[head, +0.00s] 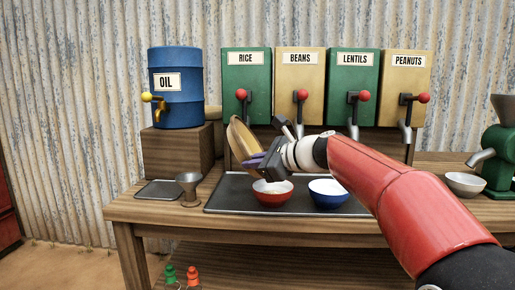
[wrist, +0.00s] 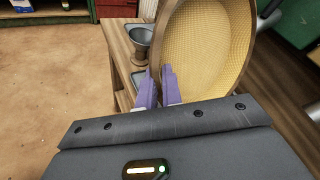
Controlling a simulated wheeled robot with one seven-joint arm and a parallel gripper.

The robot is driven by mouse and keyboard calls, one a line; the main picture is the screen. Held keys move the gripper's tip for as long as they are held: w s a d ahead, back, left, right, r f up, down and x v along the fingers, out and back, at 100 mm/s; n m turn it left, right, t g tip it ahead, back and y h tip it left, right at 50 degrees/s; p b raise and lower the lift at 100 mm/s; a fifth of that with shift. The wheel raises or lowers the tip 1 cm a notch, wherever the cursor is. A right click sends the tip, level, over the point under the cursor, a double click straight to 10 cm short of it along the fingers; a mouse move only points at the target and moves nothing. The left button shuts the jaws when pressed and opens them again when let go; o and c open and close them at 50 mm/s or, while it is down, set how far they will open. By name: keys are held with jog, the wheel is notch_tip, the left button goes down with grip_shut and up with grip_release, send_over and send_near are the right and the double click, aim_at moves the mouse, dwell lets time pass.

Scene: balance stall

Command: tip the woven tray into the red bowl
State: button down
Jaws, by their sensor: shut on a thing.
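The woven tray (head: 241,139) is round and shallow, with a brown rim and a yellow woven inside. It is tilted steeply, close to on edge, in the air above the dark counter mat. It also fills the upper middle of the wrist view (wrist: 208,45), where its woven inside shows and looks empty. My gripper (head: 254,160) is shut on the tray's rim; its purple fingers also show in the wrist view (wrist: 158,85). The red bowl (head: 272,195) stands on the mat just below and slightly right of the gripper. It has pale contents or a pale inside; I cannot tell which.
A blue bowl (head: 329,194) stands right of the red bowl. Dispensers with red-knobbed levers line the back. A white bowl (head: 465,184) and a green grinder (head: 499,160) are at the right.

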jog(key=shift+a+h, duration=0.3)
jog(key=shift+a, duration=0.05)
jog(key=a+n+h, duration=0.1)
jog(key=h, duration=0.2)
jog(key=a+f+n+g+h, duration=0.1)
jog(key=a+h, duration=0.1)
jog(key=h, duration=0.1)
jog(key=a+f+n+g+h, duration=0.1)
jog(key=h, duration=0.2)
jog(key=shift+w+a+f+n+h, duration=0.1)
jog(key=shift+a+f+n+h, duration=0.05)
jog(key=shift+a+n+h, duration=0.2)
jog(key=shift+d, duration=0.1)
